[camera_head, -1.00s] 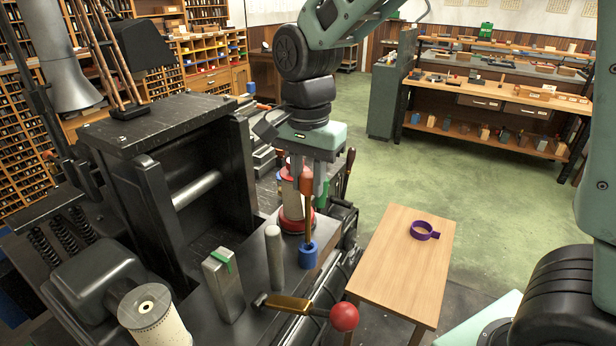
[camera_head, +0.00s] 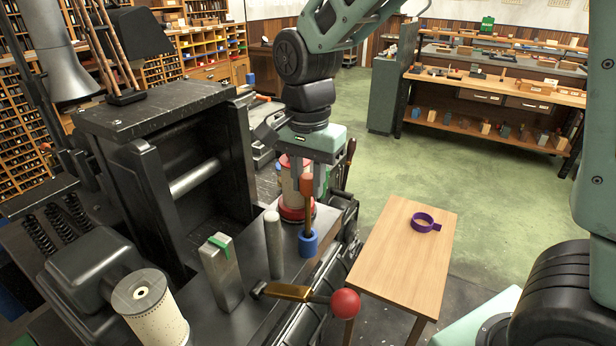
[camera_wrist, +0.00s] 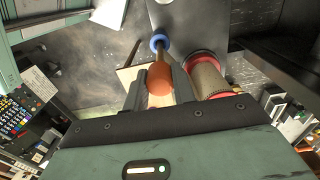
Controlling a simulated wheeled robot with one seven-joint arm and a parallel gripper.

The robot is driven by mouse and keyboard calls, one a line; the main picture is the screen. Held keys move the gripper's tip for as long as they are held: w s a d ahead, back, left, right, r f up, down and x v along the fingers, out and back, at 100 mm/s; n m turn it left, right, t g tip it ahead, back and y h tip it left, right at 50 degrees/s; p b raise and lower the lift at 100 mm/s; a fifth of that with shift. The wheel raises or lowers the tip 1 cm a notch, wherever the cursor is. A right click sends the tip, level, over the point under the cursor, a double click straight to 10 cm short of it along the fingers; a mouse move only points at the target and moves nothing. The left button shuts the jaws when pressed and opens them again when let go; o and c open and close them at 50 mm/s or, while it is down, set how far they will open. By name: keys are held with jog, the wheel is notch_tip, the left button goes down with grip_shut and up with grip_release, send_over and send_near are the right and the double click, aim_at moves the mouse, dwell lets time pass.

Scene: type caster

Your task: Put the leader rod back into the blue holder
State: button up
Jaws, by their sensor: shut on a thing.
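The leader rod has an orange-brown handle (camera_head: 306,184) and a thin brass-coloured shaft that points down. My gripper (camera_head: 307,190) is shut on the rod near its handle. The blue holder (camera_head: 308,243) is a short blue cylinder on the dark machine top, and the rod's lower end is at its opening. I cannot tell how deep the tip sits. In the wrist view the orange handle (camera_wrist: 160,78) is between my fingers, and the blue holder (camera_wrist: 160,42) shows beyond it, in line with the shaft.
A spool with red flanges (camera_head: 293,195) stands close behind my gripper. A grey cylinder (camera_head: 274,245), a metal block with a green top (camera_head: 222,275) and a red-knobbed lever (camera_head: 345,303) are nearby. A wooden table (camera_head: 400,260) holds a purple ring (camera_head: 426,222).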

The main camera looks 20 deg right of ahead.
jog(key=shift+f+b, duration=0.55)
jog(key=shift+f, duration=0.4)
jog(key=o, duration=1.1)
jog(key=shift+c, duration=0.2)
jog(key=shift+r, duration=0.1)
notch_tip(320, 180, up, 6)
jog(key=p, duration=0.5)
jog(key=shift+p, duration=0.35)
